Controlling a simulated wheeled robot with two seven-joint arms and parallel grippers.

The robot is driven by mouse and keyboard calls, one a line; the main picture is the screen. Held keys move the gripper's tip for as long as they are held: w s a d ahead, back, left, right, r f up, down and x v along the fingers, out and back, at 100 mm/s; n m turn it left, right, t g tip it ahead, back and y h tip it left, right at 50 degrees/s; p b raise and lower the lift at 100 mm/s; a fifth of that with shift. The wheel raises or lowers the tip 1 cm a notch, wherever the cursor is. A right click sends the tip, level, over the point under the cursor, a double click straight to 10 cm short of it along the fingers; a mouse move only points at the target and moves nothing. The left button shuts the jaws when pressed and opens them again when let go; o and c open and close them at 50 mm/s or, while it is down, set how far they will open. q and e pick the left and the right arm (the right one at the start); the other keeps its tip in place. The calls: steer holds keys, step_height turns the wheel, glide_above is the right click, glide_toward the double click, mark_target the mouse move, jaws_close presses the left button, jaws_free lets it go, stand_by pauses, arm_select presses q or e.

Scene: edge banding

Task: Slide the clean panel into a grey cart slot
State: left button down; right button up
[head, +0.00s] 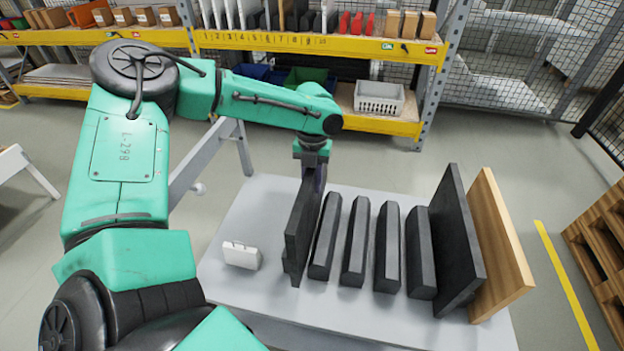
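The grey cart (235,215) has several upright dark dividers, such as one at the left (325,237) and one in the middle (387,250), with slots between them. My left gripper (314,172) is at the far left end of the divider row, over a dark panel (299,235). It appears shut on the panel's far upper part; the fingertips are partly hidden. This panel stands upright, left of the leftmost divider; whether it touches the cart is unclear. A taller dark panel (456,242) and a wood-coloured panel (500,250) stand at the right. My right gripper is not in view.
A small white case (241,255) lies on the cart's left part. Behind stands a yellow-beamed shelf (330,43) with a light grey basket (379,98). Wooden pallets (600,235) are at the far right, past a yellow floor line (566,285).

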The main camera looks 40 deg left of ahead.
arm_select(q)
steer(key=shift+w+r, duration=0.1)
steer(key=c, duration=0.7)
jaws_free()
steer(key=shift+o, duration=0.3)
steer(key=r, duration=0.7)
steer(key=r+p, duration=0.1)
steer(key=r, duration=0.6)
steer(key=shift+w+a+r, duration=0.1)
steer(key=shift+w+r, duration=0.1)
steer(key=shift+r, duration=0.1)
